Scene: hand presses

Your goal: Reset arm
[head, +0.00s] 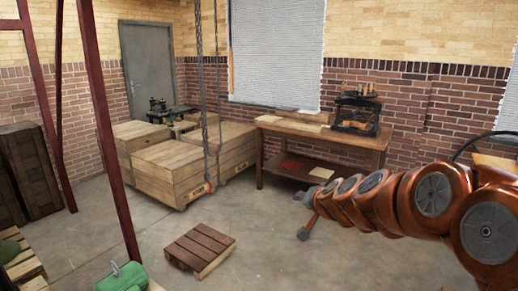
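My copper-coloured arm with grey joint caps reaches in from the right edge of the head view. Its far end, with my gripper (304,214), hangs over the floor in front of the wooden table. Small grey parts show at the tip, one to the upper left and one lower down. They are too small to tell whether the fingers are open or shut. No held object can be made out. A black hand press (357,113) stands on the table (340,140), beyond the arm and apart from it.
Wooden crates (175,170) stand left of the table, with hanging chains (201,80) before them. A slatted pallet (200,248) lies on the floor. Dark red posts (108,130) and a green object (122,278) are at the left. The middle floor (300,265) is clear.

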